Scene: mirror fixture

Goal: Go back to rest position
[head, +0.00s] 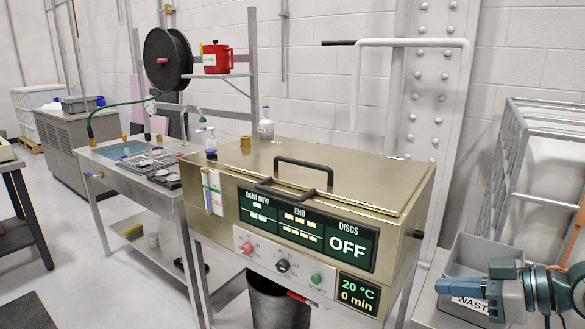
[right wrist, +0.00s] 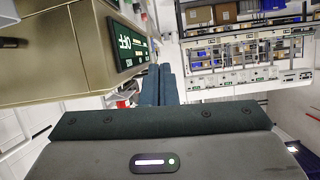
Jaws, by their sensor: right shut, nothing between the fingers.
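My right gripper (head: 446,287) reaches in from the right edge in the head view, over the front of the grey waste bin (head: 462,250). Its blue-grey fingers point left, towards the machine, and are together with nothing between them. In the right wrist view the fingers (right wrist: 158,76) also lie side by side, empty. My left gripper is in neither view.
The metal bath machine (head: 330,172) stands left of my right gripper, lid down, its display reading OFF. A metal rack (head: 525,150) stands behind the bin. A sink table (head: 150,185) is further left. Floor at lower left is mostly clear.

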